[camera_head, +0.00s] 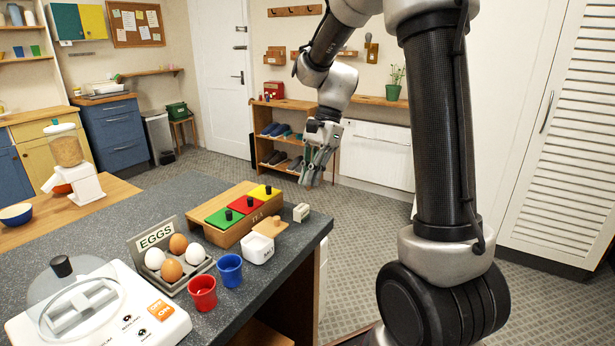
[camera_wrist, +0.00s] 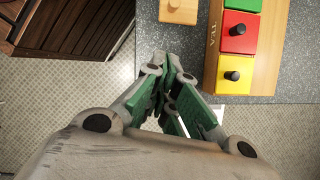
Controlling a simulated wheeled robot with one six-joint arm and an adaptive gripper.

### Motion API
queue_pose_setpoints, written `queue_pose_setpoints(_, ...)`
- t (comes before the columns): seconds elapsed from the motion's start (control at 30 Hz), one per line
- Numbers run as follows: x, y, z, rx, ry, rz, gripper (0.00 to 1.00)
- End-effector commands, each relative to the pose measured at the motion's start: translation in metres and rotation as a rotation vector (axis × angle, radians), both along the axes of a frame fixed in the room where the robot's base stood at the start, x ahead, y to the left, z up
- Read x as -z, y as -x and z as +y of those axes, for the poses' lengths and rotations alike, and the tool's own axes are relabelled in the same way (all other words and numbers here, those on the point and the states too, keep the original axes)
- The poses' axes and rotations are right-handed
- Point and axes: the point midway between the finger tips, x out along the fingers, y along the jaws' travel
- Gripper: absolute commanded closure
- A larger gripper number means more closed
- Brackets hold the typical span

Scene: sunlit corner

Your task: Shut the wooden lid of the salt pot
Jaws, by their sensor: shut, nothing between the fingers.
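The salt pot (camera_head: 257,250) is a small white pot near the right edge of the grey counter. Its wooden lid (camera_head: 270,227) is open, at the pot's far side, with a small knob on it. In the wrist view the lid (camera_wrist: 178,10) shows at the top edge, and the white pot is not visible there. My gripper (camera_head: 312,178) is shut and empty, in the air beyond the counter's far right edge, apart from the lid. In the wrist view its fingertips (camera_wrist: 168,58) are together below the lid.
A wooden box with green, red and yellow lids (camera_head: 235,215) stands behind the pot. A small pale block (camera_head: 301,212) is at the counter edge. Red (camera_head: 202,293) and blue (camera_head: 230,270) cups and an egg tray (camera_head: 180,285) are nearby. A shoe rack (camera_head: 285,130) stands beyond.

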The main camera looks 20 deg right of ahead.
Motion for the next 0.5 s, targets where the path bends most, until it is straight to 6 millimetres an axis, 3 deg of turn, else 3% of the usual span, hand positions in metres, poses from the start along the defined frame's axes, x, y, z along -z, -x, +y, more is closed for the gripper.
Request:
queue_pose_setpoints(0.3, 0.063, 0.011, 0.025, -0.004, 0.000, 0.004, 1.00)
queue_pose_setpoints(0.5, 0.062, 0.020, 0.052, -0.005, 0.001, -0.001, 1.00)
